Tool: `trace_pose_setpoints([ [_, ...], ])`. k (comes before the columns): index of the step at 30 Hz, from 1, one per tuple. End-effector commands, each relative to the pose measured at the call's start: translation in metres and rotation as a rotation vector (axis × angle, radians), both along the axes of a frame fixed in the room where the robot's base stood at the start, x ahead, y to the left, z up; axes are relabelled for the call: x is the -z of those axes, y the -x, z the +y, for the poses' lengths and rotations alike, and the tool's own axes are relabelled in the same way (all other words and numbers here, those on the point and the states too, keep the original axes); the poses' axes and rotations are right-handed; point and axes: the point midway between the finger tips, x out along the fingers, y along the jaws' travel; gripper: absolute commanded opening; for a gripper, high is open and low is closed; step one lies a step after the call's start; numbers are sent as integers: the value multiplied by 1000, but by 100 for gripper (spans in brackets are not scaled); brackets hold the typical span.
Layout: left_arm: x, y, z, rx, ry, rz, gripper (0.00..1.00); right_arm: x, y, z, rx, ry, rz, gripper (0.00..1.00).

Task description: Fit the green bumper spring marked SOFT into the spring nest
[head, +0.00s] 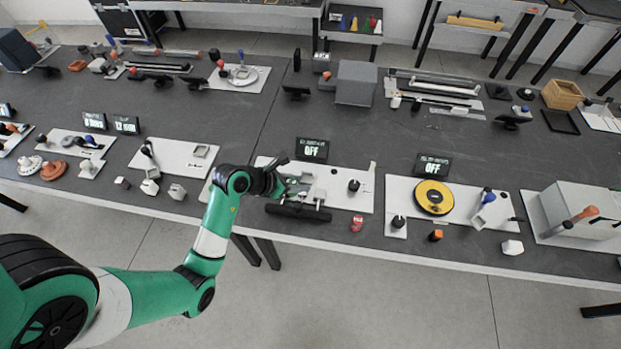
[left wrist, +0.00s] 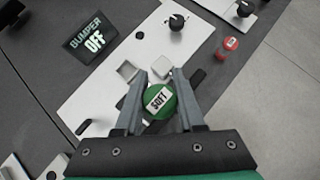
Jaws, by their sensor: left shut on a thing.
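The green bumper spring (left wrist: 160,108) with a white label reading SOFT is between the two fingers of my left gripper (left wrist: 158,92) in the left wrist view. The fingers are shut on its sides, and its labelled top faces the camera. In the head view my left gripper (head: 284,186) is over the left part of a white board (head: 338,196), and the spring is mostly hidden there. Just beyond the fingers are a grey square holder (left wrist: 127,71) and a pale block (left wrist: 162,67); I cannot tell which part is the spring nest. My right gripper is not in view.
A display reading BUMPER and OFF (left wrist: 92,44) stands behind the board. A black knob (left wrist: 177,22) is on the board. A red labelled piece (left wrist: 230,44) stands near the table's front edge. A dark bar (head: 298,212) lies along the board's front.

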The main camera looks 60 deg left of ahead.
Motion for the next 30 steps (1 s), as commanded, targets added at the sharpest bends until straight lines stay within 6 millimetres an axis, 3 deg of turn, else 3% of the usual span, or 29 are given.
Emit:
trace_pose_setpoints([
  [10, 47, -60, 66, 0, 0, -1, 0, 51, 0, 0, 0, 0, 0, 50],
  [15, 84, -80, 86, 1, 1, 1, 0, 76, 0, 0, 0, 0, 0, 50],
  [24, 94, -89, 96, 1, -1, -1, 0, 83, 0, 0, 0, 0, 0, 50],
  [30, 128, -91, 99, 1, 1, 1, 0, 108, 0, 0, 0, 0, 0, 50],
])
